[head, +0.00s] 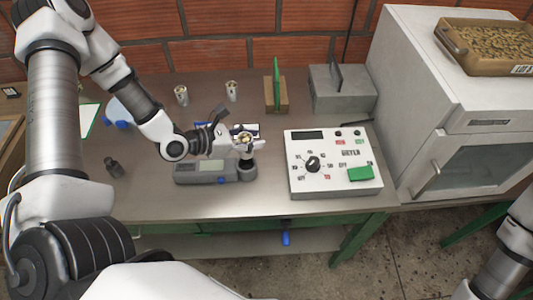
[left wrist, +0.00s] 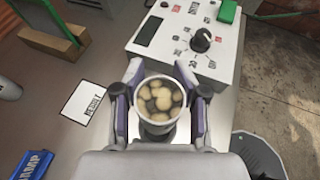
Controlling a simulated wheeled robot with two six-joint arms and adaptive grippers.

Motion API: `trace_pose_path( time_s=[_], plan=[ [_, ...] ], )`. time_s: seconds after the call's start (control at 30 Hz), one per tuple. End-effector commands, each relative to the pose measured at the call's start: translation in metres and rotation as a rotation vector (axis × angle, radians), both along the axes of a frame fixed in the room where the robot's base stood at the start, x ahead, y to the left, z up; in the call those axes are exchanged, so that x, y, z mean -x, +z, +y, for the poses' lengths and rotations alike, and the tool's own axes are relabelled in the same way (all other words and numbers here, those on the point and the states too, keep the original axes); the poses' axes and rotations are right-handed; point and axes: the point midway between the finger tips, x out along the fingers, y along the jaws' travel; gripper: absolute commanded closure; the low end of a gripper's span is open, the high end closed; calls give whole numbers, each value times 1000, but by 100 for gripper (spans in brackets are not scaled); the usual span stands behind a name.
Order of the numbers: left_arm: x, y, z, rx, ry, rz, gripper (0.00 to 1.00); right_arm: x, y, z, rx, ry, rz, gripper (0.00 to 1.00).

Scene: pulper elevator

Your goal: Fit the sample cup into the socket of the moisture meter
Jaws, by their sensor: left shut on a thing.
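The sample cup (head: 246,151) is a small metal cup. In the left wrist view the cup (left wrist: 160,101) is full of pale beans and its mouth faces up. My left gripper (head: 241,139) is shut on it, with one finger on each side in the left wrist view (left wrist: 161,95). The moisture meter (head: 203,172) is a grey box with a display, lying on the bench. Its round dark socket (head: 247,171) is at its right end. The cup appears upright right over the socket; whether its base touches it cannot be told. My right gripper is out of view.
A white control panel (head: 328,178) with a knob and green button stands right of the socket. Two cups (head: 181,95) (head: 232,91) stand behind.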

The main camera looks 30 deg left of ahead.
Motion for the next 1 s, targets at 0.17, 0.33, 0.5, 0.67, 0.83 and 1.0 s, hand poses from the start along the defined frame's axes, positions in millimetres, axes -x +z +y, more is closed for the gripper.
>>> trace_pose_path(
  time_s=[0.17, 0.33, 0.5, 0.67, 0.83, 1.0],
  plan=[
    [0, -50, 0, -1, -2, -1, 96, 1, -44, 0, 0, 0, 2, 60],
    [0, -78, 0, -2, -2, 2, 100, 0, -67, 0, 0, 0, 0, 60],
    [1, -86, 0, -2, -3, 5, 100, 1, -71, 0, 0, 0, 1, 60],
    [1, -85, 0, -2, -1, 6, 61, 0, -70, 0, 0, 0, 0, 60],
    [1, -84, 0, -1, -2, 3, 33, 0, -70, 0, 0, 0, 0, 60],
    [0, -83, 0, -1, -2, 1, 33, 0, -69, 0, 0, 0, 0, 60]
  ],
)
